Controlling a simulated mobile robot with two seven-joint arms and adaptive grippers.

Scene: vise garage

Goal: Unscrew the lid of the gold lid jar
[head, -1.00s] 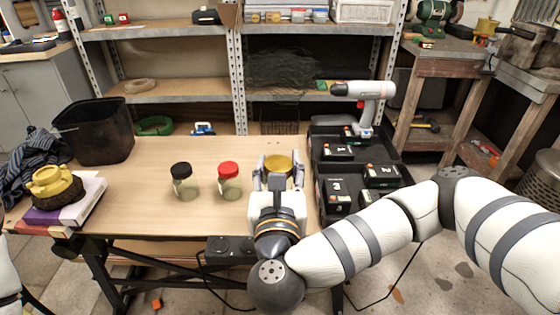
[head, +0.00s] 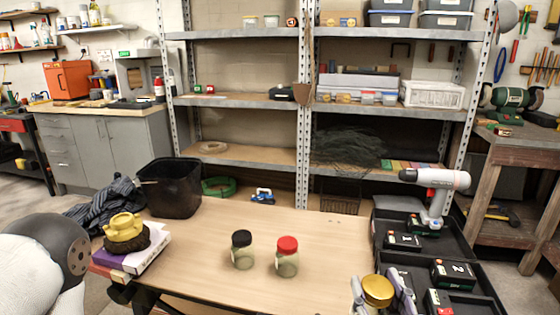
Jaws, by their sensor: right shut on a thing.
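The gold lid (head: 377,290) shows at the bottom of the head view, near the right end of the table. My right gripper (head: 376,296) has a finger on either side of it and is shut on the gold lid jar. The jar's body is hidden below the frame edge and behind the gripper, so I cannot tell whether it stands on the table. My left arm shows at the lower left; my left gripper is out of the picture.
A black-lid jar (head: 242,250) and a red-lid jar (head: 287,257) stand on the wooden table (head: 330,240).

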